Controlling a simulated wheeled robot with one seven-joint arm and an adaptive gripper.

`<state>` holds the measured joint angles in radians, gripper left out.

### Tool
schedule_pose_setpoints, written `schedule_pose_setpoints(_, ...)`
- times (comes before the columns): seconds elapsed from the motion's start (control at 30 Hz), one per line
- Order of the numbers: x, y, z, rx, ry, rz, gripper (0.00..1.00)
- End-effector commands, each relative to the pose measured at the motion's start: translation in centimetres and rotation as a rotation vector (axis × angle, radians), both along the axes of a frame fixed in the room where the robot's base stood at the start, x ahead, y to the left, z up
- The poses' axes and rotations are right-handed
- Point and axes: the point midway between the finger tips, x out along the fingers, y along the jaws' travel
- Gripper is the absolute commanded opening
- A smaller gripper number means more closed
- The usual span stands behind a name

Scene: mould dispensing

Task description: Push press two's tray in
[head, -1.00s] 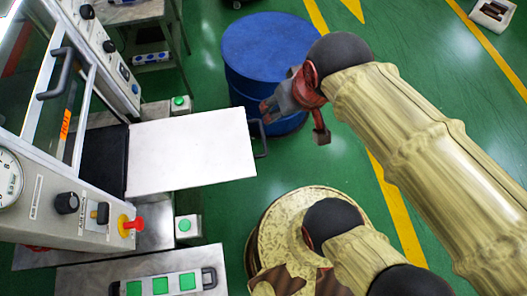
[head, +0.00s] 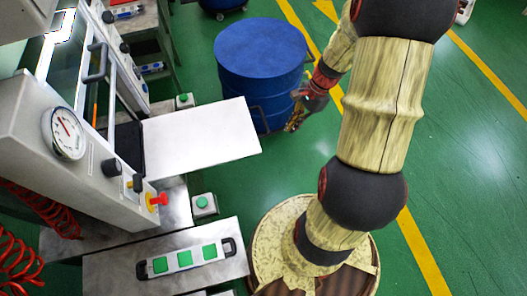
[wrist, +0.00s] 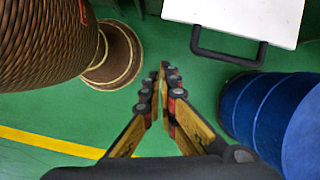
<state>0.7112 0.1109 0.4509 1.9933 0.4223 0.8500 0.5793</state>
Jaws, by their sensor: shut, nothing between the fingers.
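A white tray (head: 200,140) sticks out to the right from the press (head: 75,135) with the round gauge. No label shows whether this is press two. The tray's outer end and its dark handle (wrist: 228,52) show at the top of the wrist view, where the tray (wrist: 240,14) is cut off. My gripper (wrist: 165,68) is shut and empty, its fingers together over the green floor. In the head view my gripper (head: 292,124) is beyond the tray's outer end, beside the blue drum, apart from the tray.
The blue drum (head: 260,62) stands just behind the tray's outer end; it also shows at the right of the wrist view (wrist: 250,105). A bench (head: 110,268) with green buttons is in front. Open green floor lies right of the tray.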

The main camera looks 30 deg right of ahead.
Motion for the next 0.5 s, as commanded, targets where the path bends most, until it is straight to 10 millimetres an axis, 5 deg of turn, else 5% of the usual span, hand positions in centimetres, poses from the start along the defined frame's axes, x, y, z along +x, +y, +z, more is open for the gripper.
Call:
schedule_pose_setpoints(0.1,2.0,-0.7,0.8,-0.001,-0.003,-0.133,0.0)
schedule_pose_setpoints(0.5,2.3,0.1,-1.0,0.01,0.033,-0.234,0.0)
